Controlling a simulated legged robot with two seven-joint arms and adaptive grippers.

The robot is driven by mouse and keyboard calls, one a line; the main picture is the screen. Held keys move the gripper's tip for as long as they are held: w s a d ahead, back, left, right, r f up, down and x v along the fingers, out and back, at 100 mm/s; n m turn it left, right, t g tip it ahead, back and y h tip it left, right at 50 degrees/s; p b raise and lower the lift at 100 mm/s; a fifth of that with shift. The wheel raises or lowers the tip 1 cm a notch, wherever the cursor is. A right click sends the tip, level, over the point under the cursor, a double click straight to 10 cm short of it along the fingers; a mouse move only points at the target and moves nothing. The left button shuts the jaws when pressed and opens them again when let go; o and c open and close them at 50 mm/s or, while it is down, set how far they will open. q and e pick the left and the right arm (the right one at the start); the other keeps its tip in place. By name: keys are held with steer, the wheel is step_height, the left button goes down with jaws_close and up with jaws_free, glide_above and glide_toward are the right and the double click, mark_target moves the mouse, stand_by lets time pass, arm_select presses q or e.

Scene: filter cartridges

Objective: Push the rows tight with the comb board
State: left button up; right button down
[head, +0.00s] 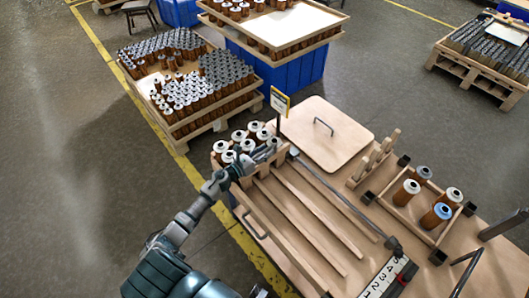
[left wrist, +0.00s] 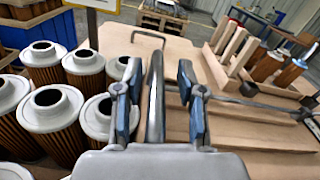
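My left gripper (head: 266,152) is over the far left end of the slatted wooden tray (head: 310,215), beside a cluster of brown cartridges with white caps (head: 240,141). In the left wrist view its two blue fingers (left wrist: 157,100) are apart. A dark curved bar (left wrist: 155,95) stands upright between them, with gaps visible on both sides. What the bar belongs to is hidden. The white-capped cartridges (left wrist: 55,110) stand left of the fingers, several close together. I cannot tell for sure which part is the comb board. My right gripper is not in view.
A flat wooden board with a handle (head: 340,140) lies behind the tray. A wooden piece with upright pegs (head: 372,160) and a frame with several cartridges (head: 409,216) are to the right. A dark rail (head: 340,197) crosses the table.

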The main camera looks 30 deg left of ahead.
arm_select(q)
steer(key=shift+s, duration=0.15)
steer(key=shift+s+a, duration=0.15)
steer(key=shift+s, duration=0.15)
steer(key=v, duration=1.1)
steer(key=shift+s+f, duration=0.1)
steer(key=shift+f, duration=0.05)
